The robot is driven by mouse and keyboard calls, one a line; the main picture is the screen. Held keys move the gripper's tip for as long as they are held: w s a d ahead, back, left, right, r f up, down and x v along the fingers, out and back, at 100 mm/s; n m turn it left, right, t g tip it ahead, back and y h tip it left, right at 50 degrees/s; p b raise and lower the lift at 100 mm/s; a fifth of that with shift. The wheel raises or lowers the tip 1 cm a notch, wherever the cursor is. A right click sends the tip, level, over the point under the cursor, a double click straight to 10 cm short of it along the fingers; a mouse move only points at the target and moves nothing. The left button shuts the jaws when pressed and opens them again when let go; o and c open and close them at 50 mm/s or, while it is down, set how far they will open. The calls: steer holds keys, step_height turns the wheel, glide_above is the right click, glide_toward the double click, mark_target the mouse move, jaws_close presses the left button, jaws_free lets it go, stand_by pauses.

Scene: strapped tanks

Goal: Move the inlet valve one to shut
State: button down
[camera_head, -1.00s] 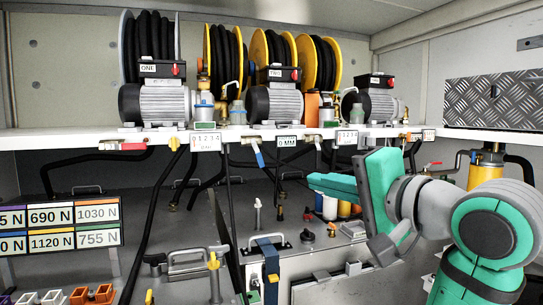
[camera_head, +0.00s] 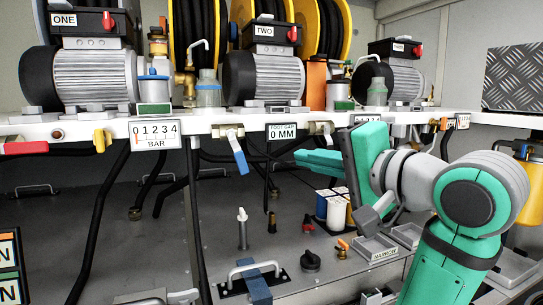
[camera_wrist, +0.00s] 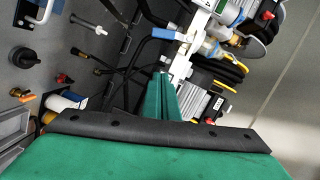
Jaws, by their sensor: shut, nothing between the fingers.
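Several valve handles sit along the front of the white shelf (camera_head: 70,127) in the head view. A red lever (camera_head: 24,148) is at the far left, below the pump marked ONE (camera_head: 92,78). A yellow handle (camera_head: 100,140) is right of it. A blue lever (camera_head: 238,155) slants down to the right, below the shelf between pumps ONE and TWO. No readable label shows which handle is inlet valve one. My green gripper (camera_head: 298,161) is shut and empty, right of the blue lever and apart from it in the picture. Its shut fingers show in the wrist view (camera_wrist: 160,93).
The pump marked TWO (camera_head: 266,78) and a third pump (camera_head: 398,72) stand on the shelf. A BAR gauge sign (camera_head: 157,134) and a 0 MM sign (camera_head: 281,132) hang in front. Black hoses hang below. A grey tank top with a white handle (camera_head: 254,266) lies beneath.

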mark_target(238, 154)
steer(key=w+a+f, duration=0.1)
steer(key=w+a, duration=0.6)
steer(key=a, duration=0.1)
steer(key=shift+a+f, duration=0.4)
steer(key=shift+w, duration=0.1)
